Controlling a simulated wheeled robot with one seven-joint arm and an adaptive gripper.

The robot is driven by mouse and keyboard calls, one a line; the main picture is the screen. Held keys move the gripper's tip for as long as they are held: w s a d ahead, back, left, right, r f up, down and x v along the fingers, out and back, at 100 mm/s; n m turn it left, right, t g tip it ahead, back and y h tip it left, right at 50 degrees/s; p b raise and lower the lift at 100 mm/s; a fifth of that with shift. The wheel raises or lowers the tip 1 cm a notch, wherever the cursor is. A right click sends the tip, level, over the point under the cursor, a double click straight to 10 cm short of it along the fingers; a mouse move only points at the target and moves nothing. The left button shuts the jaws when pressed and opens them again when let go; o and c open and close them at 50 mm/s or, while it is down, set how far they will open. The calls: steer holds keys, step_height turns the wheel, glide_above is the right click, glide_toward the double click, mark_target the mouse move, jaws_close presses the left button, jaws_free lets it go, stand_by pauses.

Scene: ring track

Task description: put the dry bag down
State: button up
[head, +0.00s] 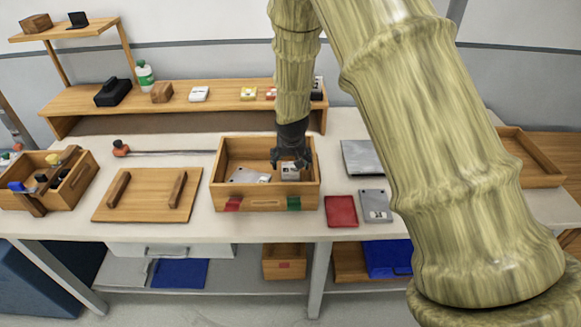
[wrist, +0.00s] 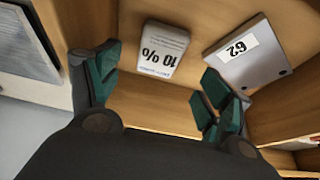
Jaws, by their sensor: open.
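My gripper (head: 291,158) is open and points down into a wooden box (head: 265,206) on the table. A white, rounded packet marked "10 %" (wrist: 162,49), which looks like the dry bag, lies on the box floor. It also shows under my gripper in the head view (head: 290,173), partly hidden by the fingers. In the wrist view my spread fingers (wrist: 165,84) are to either side of and short of the packet, with a gap to it and nothing held. A grey flat case labelled "62" (wrist: 252,58) lies in the same box.
Red (head: 232,204) and green (head: 294,203) tabs mark the box's front wall. A red pouch (head: 341,211) and grey device (head: 376,205) lie to its right, a grey plate (head: 363,157) behind them. A wooden board with handles (head: 147,196) is left. A raised shelf (head: 225,98) runs behind.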

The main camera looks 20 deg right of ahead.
steer(key=shift+b+v, duration=0.45)
steer(key=shift+v, duration=2.25)
